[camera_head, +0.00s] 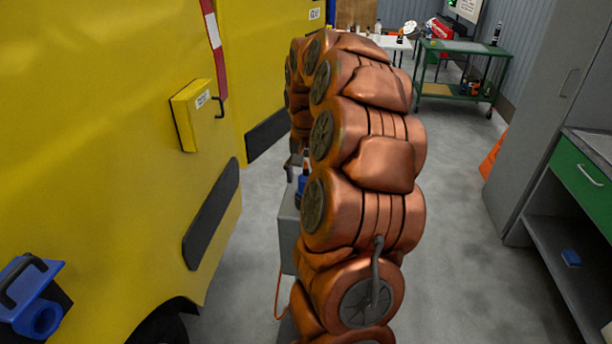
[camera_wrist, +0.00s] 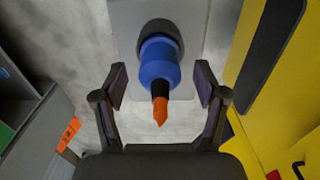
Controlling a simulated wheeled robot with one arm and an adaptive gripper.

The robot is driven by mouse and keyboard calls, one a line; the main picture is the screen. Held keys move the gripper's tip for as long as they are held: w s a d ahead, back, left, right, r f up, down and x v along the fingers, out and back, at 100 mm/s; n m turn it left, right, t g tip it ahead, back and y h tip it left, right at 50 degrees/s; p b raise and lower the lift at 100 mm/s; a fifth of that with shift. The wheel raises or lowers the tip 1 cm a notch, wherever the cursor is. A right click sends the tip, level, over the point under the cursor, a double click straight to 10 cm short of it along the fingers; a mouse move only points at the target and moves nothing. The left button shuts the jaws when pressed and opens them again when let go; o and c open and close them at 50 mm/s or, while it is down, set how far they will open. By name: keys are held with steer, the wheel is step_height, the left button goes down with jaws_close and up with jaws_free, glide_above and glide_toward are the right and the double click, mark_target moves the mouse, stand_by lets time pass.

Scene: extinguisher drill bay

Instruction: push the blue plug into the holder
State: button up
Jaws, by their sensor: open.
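The blue plug (camera_wrist: 159,66) stands in the wrist view with a black neck and an orange tip pointing toward the camera. A dark round ring (camera_wrist: 160,30) shows at its far end, on a grey box top (camera_wrist: 195,22). My gripper (camera_wrist: 161,80) is open, one finger on each side of the plug in the picture, with gaps on both sides. I cannot tell how deep the fingers reach. In the head view the plug (camera_head: 302,184) is partly hidden behind my copper arm. A blue fitting with a round opening (camera_head: 38,318), perhaps the holder, sits at the lower left by the yellow vehicle.
The yellow vehicle (camera_head: 90,130) fills the left side, with a small yellow box (camera_head: 195,115) on it. The grey box (camera_head: 288,235) stands beside my arm. A grey cabinet (camera_head: 550,110) and a green-drawer bench (camera_head: 585,180) stand right. Floor between is clear.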

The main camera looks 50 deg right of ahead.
step_height(320, 180, up, 12)
stand_by(0.9)
steer(key=s+a+f+n, duration=0.2)
steer(key=s+a+n, duration=0.1)
steer(key=a, duration=0.8)
steer(key=s+a+f+n, duration=0.1)
steer(key=s+a+n, duration=0.2)
steer(key=a, duration=0.7)
steer(key=s+a+f+n, duration=0.1)
steer(key=s+a+f, duration=0.2)
steer(key=s, duration=0.3)
steer(key=s+a+f+n+g, duration=0.1)
steer(key=s+a+f+n, duration=0.1)
steer(key=s, duration=0.4)
steer(key=s+a+f+n, duration=0.2)
steer(key=s+a+f, duration=0.2)
steer(key=s+a, duration=0.1)
steer(key=shift+s+a+f+g, duration=0.4)
steer(key=shift+a, duration=0.35)
